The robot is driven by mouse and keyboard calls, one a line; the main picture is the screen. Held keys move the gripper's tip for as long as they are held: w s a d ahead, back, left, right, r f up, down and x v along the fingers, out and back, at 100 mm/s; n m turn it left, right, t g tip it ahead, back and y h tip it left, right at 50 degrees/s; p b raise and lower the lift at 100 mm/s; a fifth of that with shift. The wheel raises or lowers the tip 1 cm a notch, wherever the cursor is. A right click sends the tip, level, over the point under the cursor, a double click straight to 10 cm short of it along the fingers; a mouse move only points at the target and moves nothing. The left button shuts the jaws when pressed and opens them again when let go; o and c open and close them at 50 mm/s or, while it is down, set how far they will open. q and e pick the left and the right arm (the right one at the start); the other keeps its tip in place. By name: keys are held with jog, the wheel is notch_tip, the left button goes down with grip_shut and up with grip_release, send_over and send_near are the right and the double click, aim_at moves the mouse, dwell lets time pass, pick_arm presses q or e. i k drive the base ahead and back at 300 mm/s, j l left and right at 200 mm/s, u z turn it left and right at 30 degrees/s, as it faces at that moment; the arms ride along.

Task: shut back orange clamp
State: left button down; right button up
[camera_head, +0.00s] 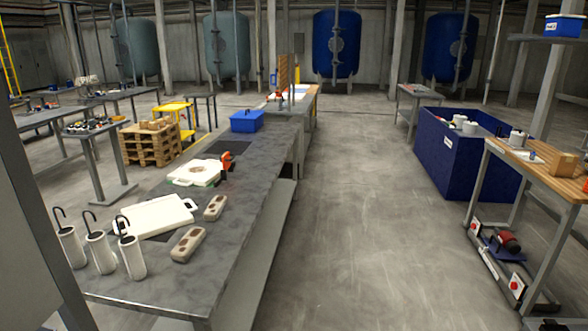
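An orange clamp (227,163) stands on the long grey worktable (240,210), at its right side towards the middle. A second white plate (157,215) with handles lies nearer on the table. No other orange clamp can be made out for certain. Neither of my grippers is in view.
Two beige blocks (215,207) and several white cylinders with black hooks (98,252) are on the table's near part. A blue box (246,121) sits at its far end. The floor right of the table is clear up to a blue bin (465,170) and a wooden-topped bench (545,172).

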aim_at(225, 160)
jog(key=i+l+u, duration=0.45)
jog(key=i, duration=0.25)
jog(key=i+l+u, duration=0.4)
jog(key=i+l, duration=0.15)
jog(key=i+l+z, duration=0.25)
jog(key=i+l, duration=1.55)
jog(key=i+j, duration=0.05)
